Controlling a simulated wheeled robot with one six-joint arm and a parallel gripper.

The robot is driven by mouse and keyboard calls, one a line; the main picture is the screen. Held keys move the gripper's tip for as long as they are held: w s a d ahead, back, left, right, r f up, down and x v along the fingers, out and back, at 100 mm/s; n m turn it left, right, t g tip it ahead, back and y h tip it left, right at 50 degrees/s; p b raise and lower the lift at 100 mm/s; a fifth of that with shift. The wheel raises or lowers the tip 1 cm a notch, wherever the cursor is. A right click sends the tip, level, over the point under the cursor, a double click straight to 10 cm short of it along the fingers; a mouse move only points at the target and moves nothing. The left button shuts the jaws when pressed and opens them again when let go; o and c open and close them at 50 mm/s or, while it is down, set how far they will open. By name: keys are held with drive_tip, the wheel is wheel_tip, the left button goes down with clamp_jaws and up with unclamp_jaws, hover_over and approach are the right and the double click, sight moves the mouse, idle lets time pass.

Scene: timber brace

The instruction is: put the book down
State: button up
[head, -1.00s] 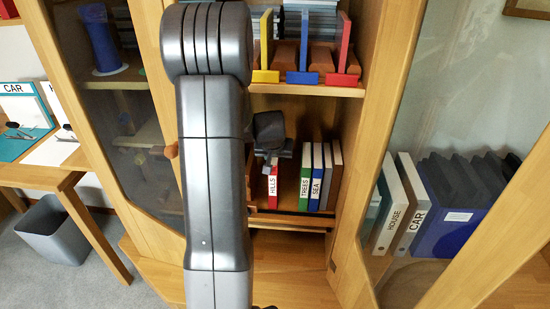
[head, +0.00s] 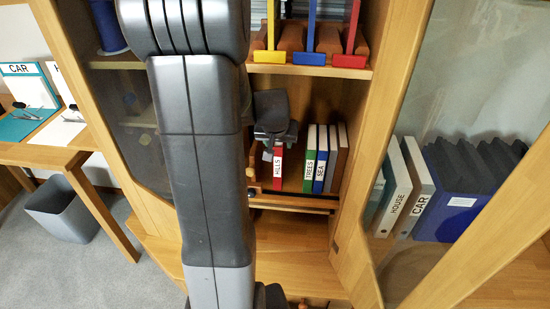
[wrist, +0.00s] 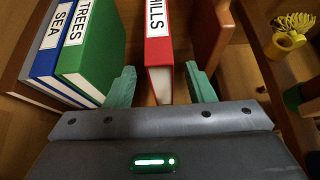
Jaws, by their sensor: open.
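The red book labelled HILLS (head: 278,166) stands on the lower shelf of the cabinet. In the wrist view the red book (wrist: 158,45) is upright between the two green fingers of my gripper (wrist: 160,72). The gripper is open, with a gap showing on each side of the book. In the head view my gripper (head: 275,140) is in front of the top of the book and hides part of it. A green book labelled TREES (head: 309,160) and a blue book labelled SEA (head: 320,160) stand to its right.
A brown block (wrist: 212,35) stands close beside the red book. A shelf with yellow, blue and red bookends (head: 310,58) is above. A glass door (head: 465,110) stands at the right, with binders (head: 420,190) behind it. A grey bin (head: 62,210) is at the left.

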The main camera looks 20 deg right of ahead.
drive_tip(key=s+a, duration=0.3)
drive_tip(key=s, duration=0.3)
drive_tip(key=shift+s, duration=0.3)
drive_tip(key=shift+a, duration=0.1)
